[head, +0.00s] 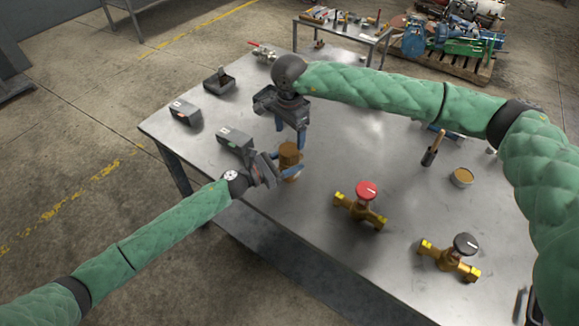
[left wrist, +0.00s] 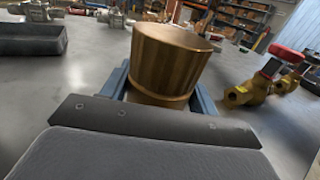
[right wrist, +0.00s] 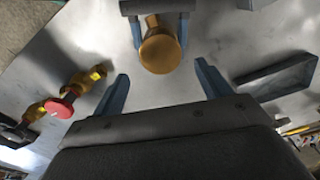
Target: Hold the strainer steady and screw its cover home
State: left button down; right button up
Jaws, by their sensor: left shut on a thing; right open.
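The brass strainer stands on the table near its left front edge. My left gripper (head: 282,172) is shut on its lower body (left wrist: 158,99), one blue finger on each side. The round brass cover (head: 290,151) sits on top of the body; it fills the middle of the left wrist view (left wrist: 172,55). A seam shows below it, but I cannot tell how tight it is. My right gripper (head: 290,136) is open and empty, pointing down just above and behind the cover. In the right wrist view the cover (right wrist: 160,53) lies just beyond the open fingertips (right wrist: 160,82).
A red-handled brass valve (head: 360,204) and a black-handled one (head: 450,256) stand to the right. A round tin (head: 462,177) and a brush (head: 433,149) stand further right. The table middle is clear.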

aim_at(289, 149)
jog(key=n, duration=0.3)
jog(key=shift+f, duration=0.15)
dwell(0.4)
jog(key=shift+f, duration=3.9)
